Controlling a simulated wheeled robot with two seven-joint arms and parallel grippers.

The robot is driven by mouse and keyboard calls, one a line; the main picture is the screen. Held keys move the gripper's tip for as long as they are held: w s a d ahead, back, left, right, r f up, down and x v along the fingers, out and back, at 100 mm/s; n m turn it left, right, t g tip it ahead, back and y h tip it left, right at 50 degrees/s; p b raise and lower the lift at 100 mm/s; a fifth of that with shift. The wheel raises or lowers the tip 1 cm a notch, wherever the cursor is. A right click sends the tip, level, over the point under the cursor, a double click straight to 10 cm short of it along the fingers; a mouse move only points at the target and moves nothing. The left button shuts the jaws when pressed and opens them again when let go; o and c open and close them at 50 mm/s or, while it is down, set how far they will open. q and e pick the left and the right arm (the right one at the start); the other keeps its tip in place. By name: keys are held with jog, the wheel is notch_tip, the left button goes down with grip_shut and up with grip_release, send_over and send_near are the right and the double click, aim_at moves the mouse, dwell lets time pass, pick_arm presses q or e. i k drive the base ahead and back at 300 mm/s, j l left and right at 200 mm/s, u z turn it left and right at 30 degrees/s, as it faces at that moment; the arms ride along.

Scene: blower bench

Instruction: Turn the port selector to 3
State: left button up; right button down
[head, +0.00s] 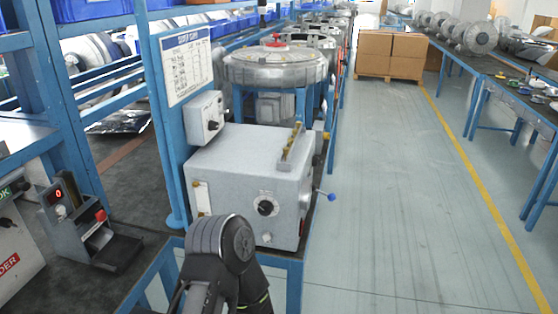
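A grey box (225,168) stands on the blue bench frame. On its front face is a round black knob (266,207) with a white pointer mark and small print around it. This looks like the port selector. The print is too small to read, so I cannot tell which number it points to. A dark arm link of mine (228,248) rises from the bottom edge in front of the box's lower left. No gripper fingers show, and nothing of mine is seen touching the knob.
A blue-tipped lever (325,196) sticks out at the box's right. A smaller control box (206,117) with a black knob hangs on the blue post. A device with a red display (58,194) stands at left. The aisle floor (390,190) at right is clear.

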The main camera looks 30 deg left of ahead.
aim_at(316, 160)
jog(key=u, duration=1.1)
jog(key=l, duration=0.4)
jog(key=k+l+z, duration=0.15)
jog(key=l, duration=0.2)
jog(key=i+l, duration=0.2)
jog(key=l, duration=0.15)
jog(key=i+l, duration=0.15)
jog(key=l, duration=0.25)
jog(key=i+l, duration=0.2)
jog(key=l, duration=0.15)
jog(key=i+l, duration=0.15)
jog(key=l, duration=0.25)
jog(key=i+l, duration=0.2)
jog(key=l, duration=0.15)
jog(key=i+l, duration=0.15)
jog(key=l, duration=0.25)
jog(key=i+l, duration=0.2)
jog(key=l, duration=0.15)
jog(key=u, duration=0.05)
